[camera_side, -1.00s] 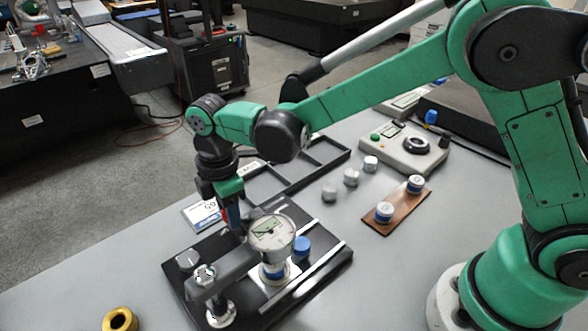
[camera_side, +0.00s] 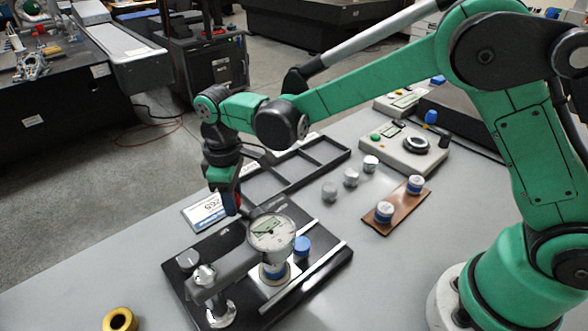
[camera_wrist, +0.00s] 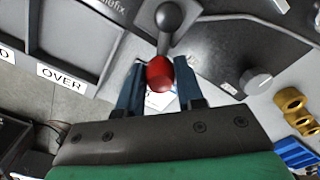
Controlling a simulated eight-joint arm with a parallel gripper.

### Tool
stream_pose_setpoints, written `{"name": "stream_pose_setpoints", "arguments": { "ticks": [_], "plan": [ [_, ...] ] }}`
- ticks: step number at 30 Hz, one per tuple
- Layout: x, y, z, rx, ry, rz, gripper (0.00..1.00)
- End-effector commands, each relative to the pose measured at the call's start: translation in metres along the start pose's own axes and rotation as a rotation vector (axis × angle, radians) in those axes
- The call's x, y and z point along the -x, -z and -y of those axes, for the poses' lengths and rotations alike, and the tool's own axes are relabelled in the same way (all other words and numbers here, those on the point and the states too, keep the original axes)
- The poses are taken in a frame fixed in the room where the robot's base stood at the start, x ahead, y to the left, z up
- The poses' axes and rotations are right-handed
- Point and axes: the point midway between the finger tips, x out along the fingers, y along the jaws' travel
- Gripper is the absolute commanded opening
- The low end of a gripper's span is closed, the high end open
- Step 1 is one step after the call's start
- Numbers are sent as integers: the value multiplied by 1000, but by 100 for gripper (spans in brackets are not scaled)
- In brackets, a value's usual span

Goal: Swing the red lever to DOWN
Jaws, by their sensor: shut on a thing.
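The red knob (camera_wrist: 159,74) of the lever sits between the two dark blue fingers of my gripper (camera_wrist: 158,88) in the wrist view. A dark shaft runs from it up to a round black pivot (camera_wrist: 169,17). My gripper is shut on the knob. In the side view my gripper (camera_side: 231,207) points down just behind the dial gauge (camera_side: 270,232) on the black fixture plate (camera_side: 180,262). Only a sliver of red shows beside the fingers there, and most of the lever is hidden. No DOWN marking is readable.
A black compartment tray (camera_side: 285,175) lies behind the fixture, and a white display card (camera_side: 207,211) lies left of my gripper. A blue-topped part (camera_side: 302,245) stands near the gauge. A brass ring (camera_side: 119,320) lies at the front left. Metal parts (camera_side: 351,177) stand to the right.

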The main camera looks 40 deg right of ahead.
Motion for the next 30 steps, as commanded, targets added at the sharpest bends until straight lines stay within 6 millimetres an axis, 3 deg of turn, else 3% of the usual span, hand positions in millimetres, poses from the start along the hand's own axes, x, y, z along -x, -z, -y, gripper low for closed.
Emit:
{"name": "stream_pose_setpoints", "arguments": {
  "ticks": [30],
  "plan": [
    [0, -28, -26, -966, -1, -2, 0]
  ]
}}
